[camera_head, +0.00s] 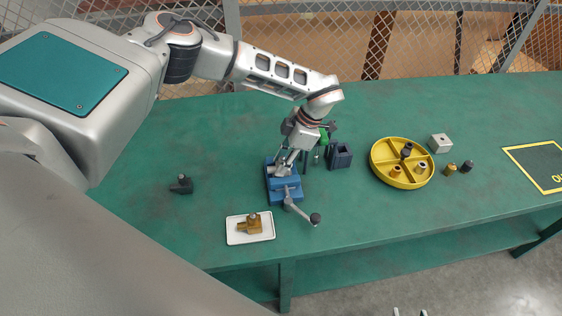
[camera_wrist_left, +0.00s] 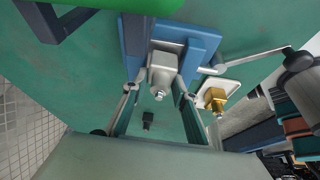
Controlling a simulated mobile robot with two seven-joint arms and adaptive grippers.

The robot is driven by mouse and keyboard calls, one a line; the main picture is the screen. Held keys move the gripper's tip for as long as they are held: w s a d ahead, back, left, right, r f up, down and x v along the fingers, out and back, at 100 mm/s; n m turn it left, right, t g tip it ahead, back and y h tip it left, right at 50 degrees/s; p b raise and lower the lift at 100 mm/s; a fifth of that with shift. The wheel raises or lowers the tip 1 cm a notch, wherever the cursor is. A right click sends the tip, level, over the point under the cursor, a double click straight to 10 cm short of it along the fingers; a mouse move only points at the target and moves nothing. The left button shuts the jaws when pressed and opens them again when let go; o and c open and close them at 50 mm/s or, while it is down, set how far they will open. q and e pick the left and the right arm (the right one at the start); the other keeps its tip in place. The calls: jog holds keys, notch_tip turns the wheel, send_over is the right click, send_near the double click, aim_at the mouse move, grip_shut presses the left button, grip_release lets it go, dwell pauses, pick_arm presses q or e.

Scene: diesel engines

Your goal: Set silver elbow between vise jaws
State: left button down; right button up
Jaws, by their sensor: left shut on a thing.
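The blue vise (camera_head: 284,190) stands on the green bench, its crank handle toward the front. My left gripper (camera_head: 290,158) is directly over the vise, pointing down, shut on the silver elbow (camera_head: 281,170). In the left wrist view the silver elbow (camera_wrist_left: 162,74) shows between the fingers of the left gripper (camera_wrist_left: 157,92), close against the blue vise (camera_wrist_left: 203,46). Whether it sits fully between the jaws or touches them I cannot tell. My right gripper (camera_head: 410,312) shows only as two separated tips at the bottom edge of the head view, apart from everything.
A white tray (camera_head: 233,238) with a brass elbow (camera_head: 250,224) lies in front of the vise. A black elbow (camera_head: 181,184) lies to the left. A dark blue holder (camera_head: 339,157) and a yellow round tray (camera_head: 384,175) stand to the right. The bench's left part is mostly clear.

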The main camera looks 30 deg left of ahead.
pick_arm(q)
jog(key=shift+s+f, duration=0.35)
jog(key=shift+f, duration=0.35)
jog(key=c, duration=1.6)
grip_release()
jog(key=shift+o, duration=0.4)
jog(key=shift+w+f, duration=0.1)
jog(key=shift+d, duration=0.1)
jog(key=o, duration=0.8)
jog(key=shift+w, duration=0.15)
jog(key=shift+r, duration=0.25)
